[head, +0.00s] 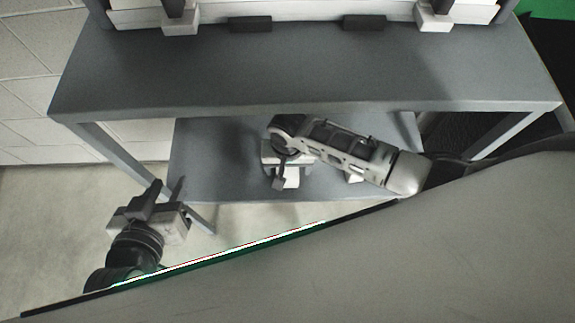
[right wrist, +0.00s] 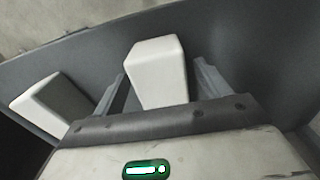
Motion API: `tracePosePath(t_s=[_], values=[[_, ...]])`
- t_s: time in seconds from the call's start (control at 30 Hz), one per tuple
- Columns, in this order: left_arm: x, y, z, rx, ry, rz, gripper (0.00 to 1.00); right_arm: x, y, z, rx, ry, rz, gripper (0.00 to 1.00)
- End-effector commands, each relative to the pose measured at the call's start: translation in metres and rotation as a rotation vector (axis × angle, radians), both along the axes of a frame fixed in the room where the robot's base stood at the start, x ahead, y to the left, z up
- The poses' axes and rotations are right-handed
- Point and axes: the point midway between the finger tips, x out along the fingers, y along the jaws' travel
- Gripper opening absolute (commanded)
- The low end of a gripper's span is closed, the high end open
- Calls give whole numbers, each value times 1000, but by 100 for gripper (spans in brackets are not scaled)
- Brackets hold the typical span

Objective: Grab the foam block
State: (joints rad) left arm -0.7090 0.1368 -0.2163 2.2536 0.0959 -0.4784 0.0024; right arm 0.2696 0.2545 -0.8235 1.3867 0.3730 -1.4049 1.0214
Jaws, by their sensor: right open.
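A white block (right wrist: 158,72) with rounded edges, which looks like the foam block, lies on the grey lower shelf (head: 225,160). In the right wrist view it sits between the two fingers of my right gripper (right wrist: 160,76), with a gap at each side. In the head view the right gripper (head: 282,180) is over the lower shelf, and part of a white block (head: 292,181) shows beside its finger. A second white block (right wrist: 50,104) lies to the left in the right wrist view. My left gripper (head: 170,187) is open and empty, left of the shelf.
The grey upper shelf (head: 300,85) overhangs the back of the lower shelf. A white container (head: 305,17) stands on it at the back. A table leg (head: 115,160) stands near my left gripper. Pale floor is clear at the left.

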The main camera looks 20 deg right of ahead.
Motion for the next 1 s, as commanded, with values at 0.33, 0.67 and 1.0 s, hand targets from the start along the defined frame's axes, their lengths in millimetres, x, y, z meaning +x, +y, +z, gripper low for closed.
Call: tracePosePath(t_s=[0.33,0.67,1.0], values=[[-2,-1,0,-1,-5,-4,36,0,1,-10,2,-2,2,75],[-2,-1,-1,1,-2,-6,36,0,1,-10,3,-2,1,28],[-3,-1,3,1,2,-6,36,0,1,2,3,-3,1,28]])
